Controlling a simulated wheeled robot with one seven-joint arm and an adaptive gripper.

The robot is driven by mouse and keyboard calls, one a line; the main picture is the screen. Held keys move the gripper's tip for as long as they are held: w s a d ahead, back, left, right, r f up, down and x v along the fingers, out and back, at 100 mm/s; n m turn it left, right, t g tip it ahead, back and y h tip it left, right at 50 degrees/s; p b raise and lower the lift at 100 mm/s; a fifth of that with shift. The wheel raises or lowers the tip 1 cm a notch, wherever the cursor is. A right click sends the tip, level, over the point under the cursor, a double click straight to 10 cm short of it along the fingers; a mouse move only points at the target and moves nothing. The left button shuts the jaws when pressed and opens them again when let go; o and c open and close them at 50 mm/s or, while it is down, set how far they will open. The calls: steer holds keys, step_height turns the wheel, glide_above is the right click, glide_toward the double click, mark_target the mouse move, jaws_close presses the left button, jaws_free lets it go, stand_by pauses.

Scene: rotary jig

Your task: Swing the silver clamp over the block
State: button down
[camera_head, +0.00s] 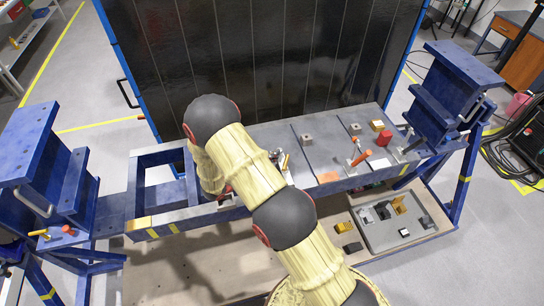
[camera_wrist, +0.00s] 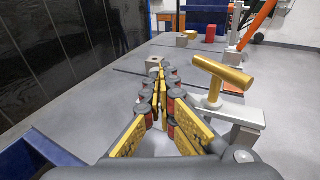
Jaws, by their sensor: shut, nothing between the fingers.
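The silver clamp (camera_wrist: 242,114) is right of my gripper in the wrist view, with a gold T-shaped handle (camera_wrist: 222,75) standing on it. In the head view my arm hides most of it; a silver part (camera_head: 283,160) shows beside the arm. My gripper (camera_wrist: 160,78) is shut and empty, its fingers together left of the handle and apart from it. A grey block with a hole (camera_wrist: 155,62) lies on the plate beyond the fingertips. It also shows in the head view (camera_head: 306,139). My gripper is hidden behind my arm in the head view.
An orange-handled clamp (camera_head: 360,157) stands farther right on the grey plate (camera_head: 330,150). Another grey block (camera_head: 355,128), a gold block (camera_head: 376,125) and a red block (camera_head: 385,139) sit near it. A dark panel (camera_head: 280,60) rises behind the blue frame.

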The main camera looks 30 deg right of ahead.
steer(key=shift+s+d, duration=0.15)
steer(key=shift+s+a, duration=0.1)
steer(key=shift+a, duration=0.4)
steer(key=b+v, duration=0.1)
steer(key=v, duration=1.2)
steer(key=shift+b, duration=0.35)
steer(key=shift+a+r, duration=0.1)
